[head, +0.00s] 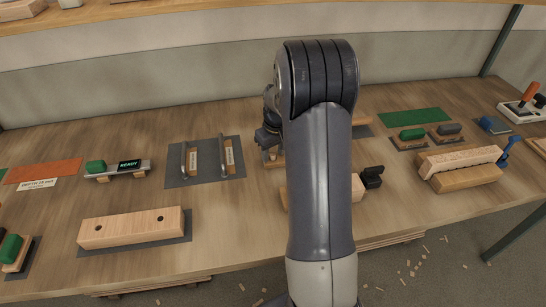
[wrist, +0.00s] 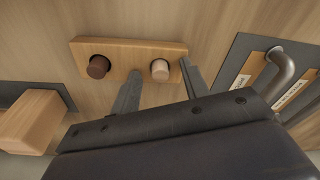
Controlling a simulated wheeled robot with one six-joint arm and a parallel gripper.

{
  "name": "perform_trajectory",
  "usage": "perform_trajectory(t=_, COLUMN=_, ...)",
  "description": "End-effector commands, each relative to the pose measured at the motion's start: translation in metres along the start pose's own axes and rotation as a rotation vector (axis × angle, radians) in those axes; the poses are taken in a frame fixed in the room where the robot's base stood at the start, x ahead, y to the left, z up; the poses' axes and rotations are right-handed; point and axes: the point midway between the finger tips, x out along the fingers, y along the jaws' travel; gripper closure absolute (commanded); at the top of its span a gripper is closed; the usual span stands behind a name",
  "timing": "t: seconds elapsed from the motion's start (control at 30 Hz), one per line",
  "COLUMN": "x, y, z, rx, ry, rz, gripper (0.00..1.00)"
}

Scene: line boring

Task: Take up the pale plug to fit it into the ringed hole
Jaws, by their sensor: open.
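The pale plug (wrist: 160,70) stands in a small wooden holder (wrist: 130,50) in the wrist view, beside a dark brown plug (wrist: 98,66). My gripper (wrist: 160,67) is open, with one finger on each side of the pale plug. I cannot tell how far the fingertips are above the holder. In the head view my arm hides most of the gripper and the plugs. A long wooden block (head: 130,229) with two dark holes lies on a grey mat at the front left. No ring can be made out around either hole.
Two metal-handled tools (head: 206,160) lie on a grey mat left of my arm. A device reading READY (head: 118,168) and an orange mat (head: 43,171) are farther left. Wooden blocks with a blue clamp (head: 462,168) are at the right. Bare tabletop shows between them.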

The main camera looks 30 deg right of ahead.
Motion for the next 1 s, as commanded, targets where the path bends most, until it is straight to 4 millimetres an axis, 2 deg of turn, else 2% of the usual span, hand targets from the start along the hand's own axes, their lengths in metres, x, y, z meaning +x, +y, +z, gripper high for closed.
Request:
perform_trajectory(t=0.07, x=-0.0001, y=0.0000, z=0.0000, rx=0.000, ry=0.000, rz=0.000, gripper=0.62)
perform_trajectory(t=0.53, x=-0.0004, y=0.0001, z=0.0000, rx=0.000, ry=0.000, rz=0.000, gripper=1.00)
perform_trajectory(t=1.0, x=-0.0004, y=0.0001, z=0.0000, rx=0.000, ry=0.000, rz=0.000, gripper=1.00)
